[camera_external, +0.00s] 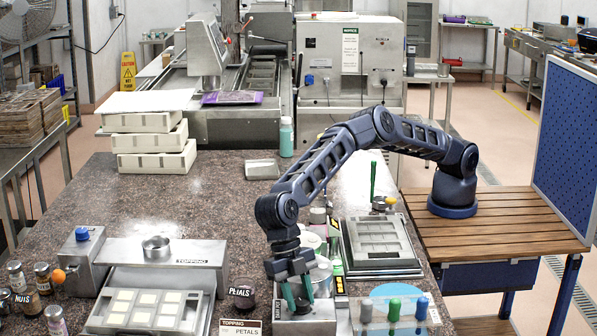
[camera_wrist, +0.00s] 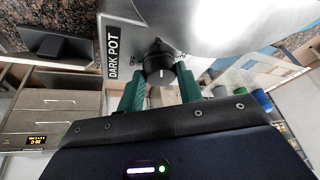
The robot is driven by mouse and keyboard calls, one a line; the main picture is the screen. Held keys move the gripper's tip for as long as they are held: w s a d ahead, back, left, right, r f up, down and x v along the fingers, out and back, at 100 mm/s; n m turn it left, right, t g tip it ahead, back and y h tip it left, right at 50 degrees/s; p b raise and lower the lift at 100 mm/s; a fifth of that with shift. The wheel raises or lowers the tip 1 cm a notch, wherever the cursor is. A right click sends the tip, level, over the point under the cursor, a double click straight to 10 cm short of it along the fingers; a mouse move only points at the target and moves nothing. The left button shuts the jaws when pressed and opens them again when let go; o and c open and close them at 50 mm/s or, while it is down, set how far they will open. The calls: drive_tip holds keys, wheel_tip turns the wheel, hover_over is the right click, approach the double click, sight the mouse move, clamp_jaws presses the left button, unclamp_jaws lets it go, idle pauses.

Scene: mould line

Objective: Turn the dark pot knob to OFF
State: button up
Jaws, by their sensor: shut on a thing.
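The dark pot knob (camera_wrist: 158,60) is a round black knob with a white mark on its face, on the front of a metal pot unit (camera_wrist: 210,25). A black label reading DARK POT (camera_wrist: 112,55) is beside it in the wrist view. My gripper (camera_wrist: 160,70) has its green fingers on both sides of the knob, shut on it. Small print by the knob is partly hidden, and I cannot tell the exact setting. In the external view my gripper (camera_external: 297,298) points down at the front of the pot unit (camera_external: 320,280), and the fingers hide most of the knob.
A clear rack with green, grey and blue handled tools (camera_external: 394,308) stands just right. A black PETALS bowl (camera_external: 241,296) and a mould tray (camera_external: 150,305) are at left. A framed mould (camera_external: 380,240) lies behind right. The counter's middle left (camera_external: 210,205) is clear.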

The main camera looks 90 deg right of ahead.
drive_tip(key=n, duration=0.2)
drive_tip(key=n+g+h, duration=0.1)
drive_tip(key=n, duration=0.2)
drive_tip(key=shift+w+a, duration=0.1)
drive_tip(key=shift+a, duration=0.1)
drive_tip(key=shift+n+h, duration=0.4)
drive_tip(key=shift+n, duration=0.1)
idle(0.5)
drive_tip(key=o, duration=1)
